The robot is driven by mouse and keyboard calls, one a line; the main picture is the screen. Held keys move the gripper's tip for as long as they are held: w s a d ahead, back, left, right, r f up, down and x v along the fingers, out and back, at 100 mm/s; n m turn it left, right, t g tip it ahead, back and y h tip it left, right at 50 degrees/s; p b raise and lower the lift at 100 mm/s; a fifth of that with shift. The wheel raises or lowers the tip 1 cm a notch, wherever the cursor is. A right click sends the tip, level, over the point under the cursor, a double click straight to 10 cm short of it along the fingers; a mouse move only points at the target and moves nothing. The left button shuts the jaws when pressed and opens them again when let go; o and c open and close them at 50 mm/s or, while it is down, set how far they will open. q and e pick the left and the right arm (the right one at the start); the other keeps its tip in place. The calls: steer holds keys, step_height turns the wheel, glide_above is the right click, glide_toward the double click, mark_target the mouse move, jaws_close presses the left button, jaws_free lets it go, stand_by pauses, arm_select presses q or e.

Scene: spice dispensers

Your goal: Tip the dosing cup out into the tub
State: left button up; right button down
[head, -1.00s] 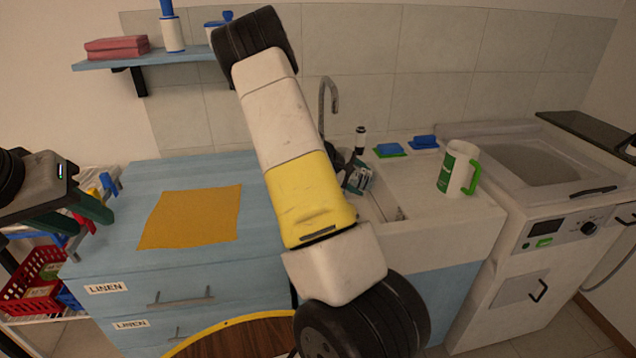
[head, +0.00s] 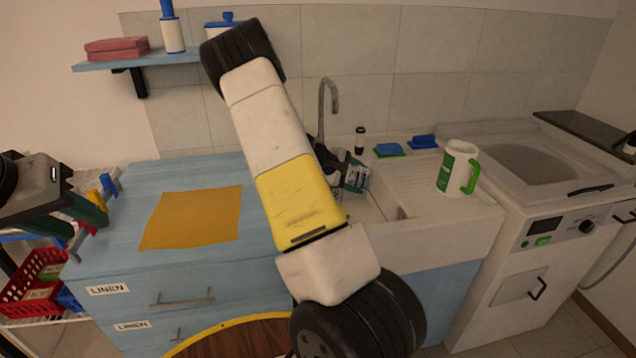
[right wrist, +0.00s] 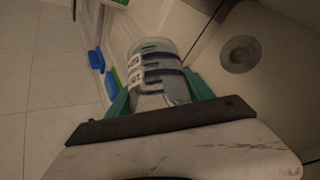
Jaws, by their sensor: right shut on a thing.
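My right gripper (right wrist: 160,95) is shut on a clear dosing cup (right wrist: 158,72) with blue bands and dark print. In the head view the right gripper (head: 354,174) is over the sink, partly behind my own arm; the cup is too small there to judge its tilt. The tub (head: 545,162) is the open grey basin in the top of the white machine at the right, well apart from the cup. My left gripper (head: 92,208) is at the left edge beside the blue cabinet, with green fingers; their gap is unclear.
A white jug with a green handle (head: 457,170) stands on the drainboard between sink and tub. Blue sponges (head: 388,150) lie behind it. A tap (head: 328,95) rises behind the sink. An orange cloth (head: 190,217) lies on the blue cabinet. The sink drain (right wrist: 238,53) shows in the wrist view.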

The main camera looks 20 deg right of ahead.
steer(key=shift+w+a+r+n+g+h, duration=0.15)
steer(key=shift+r+n+g+h, duration=0.2)
steer(key=shift+h, duration=0.55)
stand_by(0.8)
